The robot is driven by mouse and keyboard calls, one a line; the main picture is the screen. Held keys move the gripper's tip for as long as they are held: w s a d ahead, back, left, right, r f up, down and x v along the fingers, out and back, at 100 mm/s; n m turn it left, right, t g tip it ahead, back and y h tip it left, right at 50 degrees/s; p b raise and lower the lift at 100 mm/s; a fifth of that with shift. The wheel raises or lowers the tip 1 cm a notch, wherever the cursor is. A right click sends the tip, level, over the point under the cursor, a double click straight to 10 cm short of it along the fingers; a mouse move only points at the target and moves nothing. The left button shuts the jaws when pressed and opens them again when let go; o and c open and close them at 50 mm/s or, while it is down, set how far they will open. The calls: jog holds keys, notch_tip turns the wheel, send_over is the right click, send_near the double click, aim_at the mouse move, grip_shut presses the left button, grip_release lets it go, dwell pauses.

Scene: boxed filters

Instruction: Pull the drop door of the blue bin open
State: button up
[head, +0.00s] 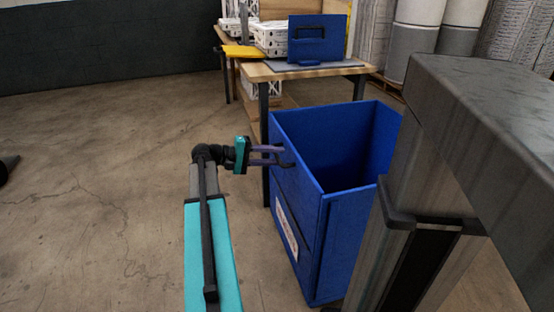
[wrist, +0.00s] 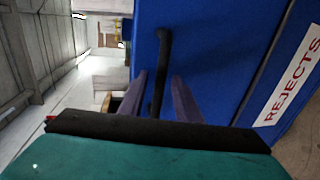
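The blue bin (head: 334,245) stands upright on the floor right of my arm, with an open top. Its drop door (head: 298,188) is on the side facing my gripper and looks closed, flush with the bin wall. A dark bar handle (wrist: 163,55) stands on the blue face in the wrist view. My gripper (head: 282,155) is at the upper part of the door, with its two purple-grey fingers apart. In the wrist view the fingers (wrist: 160,88) lie on either side of the handle, with gaps visible. Whether a finger touches the bin is unclear.
A white REJECTS label (wrist: 291,82) is on the bin's lower face. A wooden table (head: 258,72) behind the bin carries a blue panel (head: 318,48) and white boxed filters (head: 270,38). A grey structure (head: 480,120) blocks the right.

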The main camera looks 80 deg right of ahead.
jog(key=shift+s+d+f, duration=0.1)
jog(key=shift+s+d, duration=0.15)
jog(key=shift+s, duration=0.3)
grip_shut()
jog(key=shift+w+a+f, duration=0.15)
